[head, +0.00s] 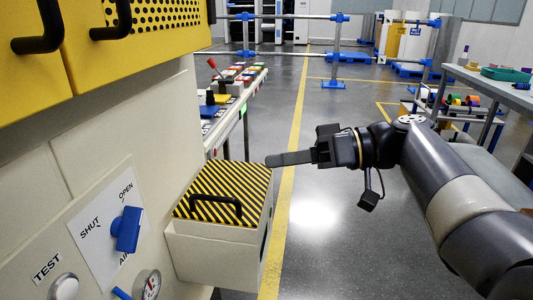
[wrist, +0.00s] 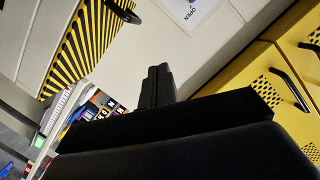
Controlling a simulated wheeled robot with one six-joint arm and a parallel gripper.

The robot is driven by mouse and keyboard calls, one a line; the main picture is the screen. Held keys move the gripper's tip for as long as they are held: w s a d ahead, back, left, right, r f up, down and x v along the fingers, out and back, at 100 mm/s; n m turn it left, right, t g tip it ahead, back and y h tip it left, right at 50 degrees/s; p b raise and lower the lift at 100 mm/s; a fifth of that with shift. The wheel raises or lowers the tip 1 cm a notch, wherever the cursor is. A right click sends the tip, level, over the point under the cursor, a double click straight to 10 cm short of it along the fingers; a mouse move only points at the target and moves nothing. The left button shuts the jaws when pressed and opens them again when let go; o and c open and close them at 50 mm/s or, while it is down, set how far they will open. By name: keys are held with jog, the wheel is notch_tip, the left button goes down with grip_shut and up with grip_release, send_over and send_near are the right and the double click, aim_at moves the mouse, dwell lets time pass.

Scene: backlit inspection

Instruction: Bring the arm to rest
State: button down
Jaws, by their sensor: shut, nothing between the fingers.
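My gripper (head: 290,158) is at the end of my arm, which reaches in from the right in the head view. Its fingers point left and are shut with nothing between them. They hang in the air to the right of the striped box, apart from it. In the wrist view the gripper fingers (wrist: 157,86) are together, pointing towards the pale panel.
A box with a black-and-yellow striped lid (head: 222,190) and black handle juts from the pale panel at left. A blue knob (head: 127,229) is on the panel. Yellow cabinets (head: 135,35) hang above. A loaded bench (head: 510,88) stands right. The middle floor is clear.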

dwell(0.4)
jog(key=b, duration=0.3)
send_over(230, 211)
jog(key=d, duration=0.2)
notch_tip(230, 211, down, 2)
jog(key=shift+a+f, duration=0.1)
jog(key=a+f+b, duration=0.1)
jog(key=f, duration=0.1)
jog(key=shift+a+f+b, duration=0.35)
jog(key=shift+b, duration=0.05)
jog(key=shift+s+f+b, duration=0.3)
jog(key=shift+f+b, duration=0.05)
jog(key=shift+f, duration=0.4)
